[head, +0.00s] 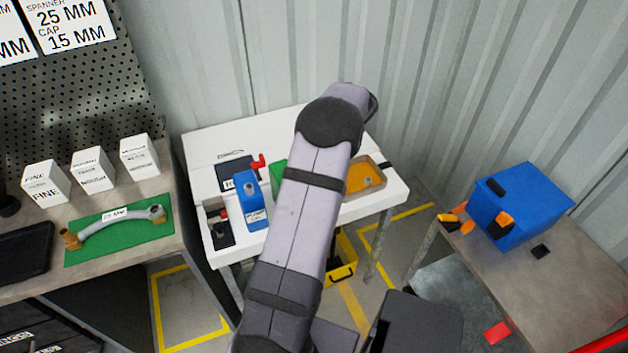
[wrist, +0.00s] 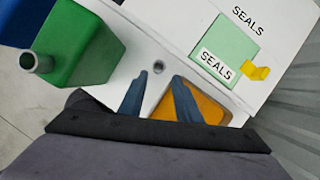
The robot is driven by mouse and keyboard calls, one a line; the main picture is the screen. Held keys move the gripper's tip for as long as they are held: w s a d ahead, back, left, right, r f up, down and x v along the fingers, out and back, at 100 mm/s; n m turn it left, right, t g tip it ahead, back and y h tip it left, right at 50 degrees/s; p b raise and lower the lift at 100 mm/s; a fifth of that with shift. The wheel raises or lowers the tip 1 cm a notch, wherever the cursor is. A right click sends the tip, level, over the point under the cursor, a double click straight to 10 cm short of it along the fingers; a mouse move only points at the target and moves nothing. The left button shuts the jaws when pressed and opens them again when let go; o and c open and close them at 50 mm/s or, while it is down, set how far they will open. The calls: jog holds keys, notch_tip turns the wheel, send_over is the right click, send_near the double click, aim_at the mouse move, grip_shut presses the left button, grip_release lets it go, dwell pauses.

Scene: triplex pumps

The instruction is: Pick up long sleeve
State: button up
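My gripper (wrist: 160,75) points down at the white table (wrist: 125,25) in the wrist view. Its two blue-grey fingers are apart, with nothing between them that I can see held. A small round grey piece (wrist: 158,67) shows between the fingertips; it may be a sleeve seen end-on, but I cannot tell. A grey hollow cylinder (wrist: 36,63) stands out from the green block (wrist: 85,50) at left. My arm hides the gripper there.
A blue block (head: 252,200) and a red-handled item (head: 258,162) stand on the white table. A yellow piece (wrist: 257,73) lies by the "SEALS" labels. Left is a bench with a hose on a green mat (head: 120,240); right, a blue box (head: 520,205) on another table.

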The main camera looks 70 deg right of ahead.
jog(key=shift+p+x, duration=1.05)
jog(key=shift+x, duration=2.6)
jog(key=shift+w, duration=0.1)
jog(key=shift+c, duration=0.4)
grip_shut()
